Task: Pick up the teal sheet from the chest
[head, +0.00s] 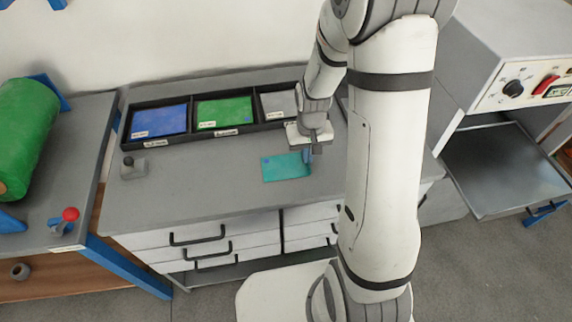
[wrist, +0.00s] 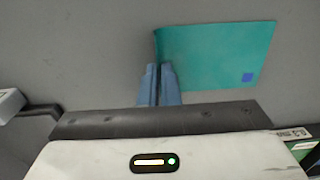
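The teal sheet (head: 284,168) is on the chest's grey top (head: 215,178), near the front edge. It has a small blue square at one corner, clear in the wrist view (wrist: 215,50). My gripper (head: 308,158) points down at the sheet's right edge in the head view. In the wrist view its two blue fingers (wrist: 159,72) are nearly together, with the sheet's left edge running in between their tips. They look shut on that edge. I cannot tell whether the sheet is raised off the top.
A black divided tray (head: 222,133) at the back of the chest holds blue, green and grey sheets. A small grey block (head: 133,168) stands at the left. A green roll (head: 27,135) lies on the left bench. A machine with an open grey tray (head: 508,168) stands at the right.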

